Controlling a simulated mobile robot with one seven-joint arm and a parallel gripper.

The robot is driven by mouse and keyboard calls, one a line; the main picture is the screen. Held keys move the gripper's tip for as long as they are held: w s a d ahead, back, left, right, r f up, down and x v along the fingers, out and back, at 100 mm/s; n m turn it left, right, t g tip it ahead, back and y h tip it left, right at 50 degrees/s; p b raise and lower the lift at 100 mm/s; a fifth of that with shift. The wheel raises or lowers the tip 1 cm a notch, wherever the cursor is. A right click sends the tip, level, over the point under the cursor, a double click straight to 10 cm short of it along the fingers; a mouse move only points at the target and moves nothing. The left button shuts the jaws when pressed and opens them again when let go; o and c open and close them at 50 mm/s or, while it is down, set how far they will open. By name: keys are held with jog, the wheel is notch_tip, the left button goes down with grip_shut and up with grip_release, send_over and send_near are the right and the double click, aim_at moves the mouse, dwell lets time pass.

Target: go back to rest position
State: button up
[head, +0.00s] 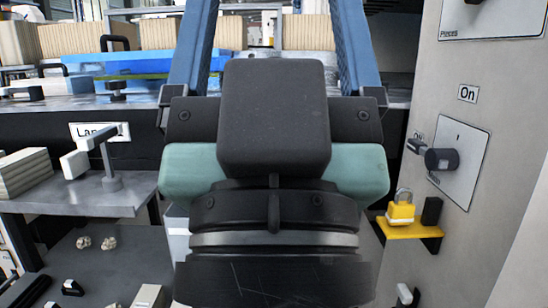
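My gripper (277,14) fills the middle of the head view, close to the camera and pointing away from it. Its two blue fingers stand wide apart, so it is open. I see nothing held between the visible parts of the fingers. The fingers run up to the top edge, where their tips are cut off. A black block sits in front of the teal hand body, with my dark round wrist below. The gripper hides the middle of the scene. No rest position is marked in view.
A grey panel (505,100) with a black switch knob (441,159) stands close on the right. A yellow padlock (401,208) sits on a yellow shelf (408,230) below it. A metal shelf (120,193) with a grey handle (90,152) is at left.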

notch_tip(320, 180, up, 37)
jog(key=p, duration=3.4)
jog(key=shift+w+f+p, duration=0.15)
jog(key=shift+f+p, duration=0.05)
jog(key=shift+p, duration=0.2)
